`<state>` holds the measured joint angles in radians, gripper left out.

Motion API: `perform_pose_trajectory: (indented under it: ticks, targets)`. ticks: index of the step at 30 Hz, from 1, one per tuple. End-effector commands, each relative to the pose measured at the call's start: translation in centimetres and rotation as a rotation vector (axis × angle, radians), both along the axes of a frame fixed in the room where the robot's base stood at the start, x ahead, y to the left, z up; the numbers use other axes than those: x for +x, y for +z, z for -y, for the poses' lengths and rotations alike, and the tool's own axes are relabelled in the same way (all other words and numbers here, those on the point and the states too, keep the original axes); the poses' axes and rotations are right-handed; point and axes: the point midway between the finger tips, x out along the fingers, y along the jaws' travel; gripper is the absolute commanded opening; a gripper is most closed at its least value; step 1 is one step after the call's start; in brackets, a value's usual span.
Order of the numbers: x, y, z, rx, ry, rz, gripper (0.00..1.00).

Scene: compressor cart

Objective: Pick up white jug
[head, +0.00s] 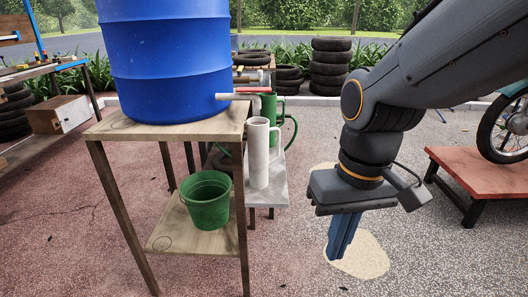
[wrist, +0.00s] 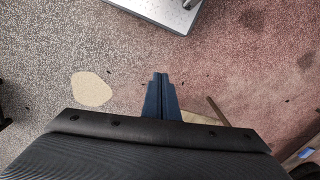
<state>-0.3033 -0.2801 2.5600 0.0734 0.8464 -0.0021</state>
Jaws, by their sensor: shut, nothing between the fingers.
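The tall white jug (head: 258,155) stands upright on a small grey side shelf (head: 272,198) to the right of the wooden stand, its handle facing right. My gripper (head: 341,256) hangs fingers-down to the right of the jug and lower than it, apart from it. The blue fingers are shut and empty. In the wrist view the closed fingers (wrist: 160,78) point over bare ground. The grey shelf's corner (wrist: 160,10) shows at the top edge there, with a small light bit of something on it that I cannot identify.
A blue barrel (head: 165,60) with a tap over the jug sits on the wooden stand (head: 110,127). A green bucket (head: 205,203) is on its lower shelf. Green jugs (head: 270,105) stand behind the white jug. A red platform (head: 490,165) with a wheel is at right.

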Motion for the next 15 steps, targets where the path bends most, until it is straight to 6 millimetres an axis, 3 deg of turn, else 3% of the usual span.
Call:
perform_pose_trajectory:
  ticks: [2,5,8,12,15]
  targets:
    - [0.0,0.0,0.0,0.0,0.0,0.0,0.0]
    - [0.2,0.0,0.0,-0.001,0.001,0.005,0.15]
    - [1.9,-0.3,0.1,-0.008,0.004,0.041,0.32]
    - [7.7,-1.1,0.4,-0.025,0.022,0.167,0.56]
    - [13.0,-1.8,0.5,-0.03,0.053,0.289,0.58]
